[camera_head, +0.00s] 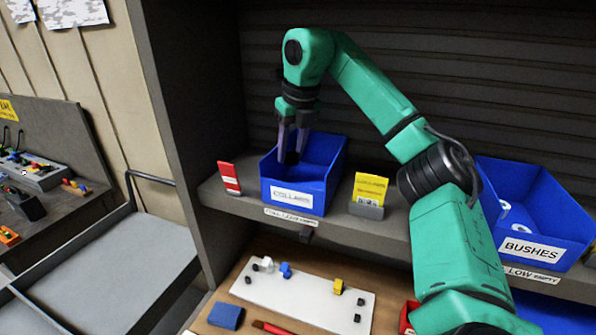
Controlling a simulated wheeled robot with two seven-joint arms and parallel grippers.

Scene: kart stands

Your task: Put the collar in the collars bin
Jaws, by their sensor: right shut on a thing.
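The blue collars bin (316,186) stands on the grey shelf, with a white label on its front. My right gripper (293,152) points down from above into the bin's opening. It is shut on a small dark collar (292,158), which shows between the fingertips near the bin's inside. I cannot tell whether the collar touches the bin. My left gripper is not in view.
A red card (229,178) stands left of the bin and a yellow card holder (369,193) stands right of it. A blue bushes bin (534,215) holds pale rings. Below is a white board (303,300) with small parts. A grey cart (120,270) stands at left.

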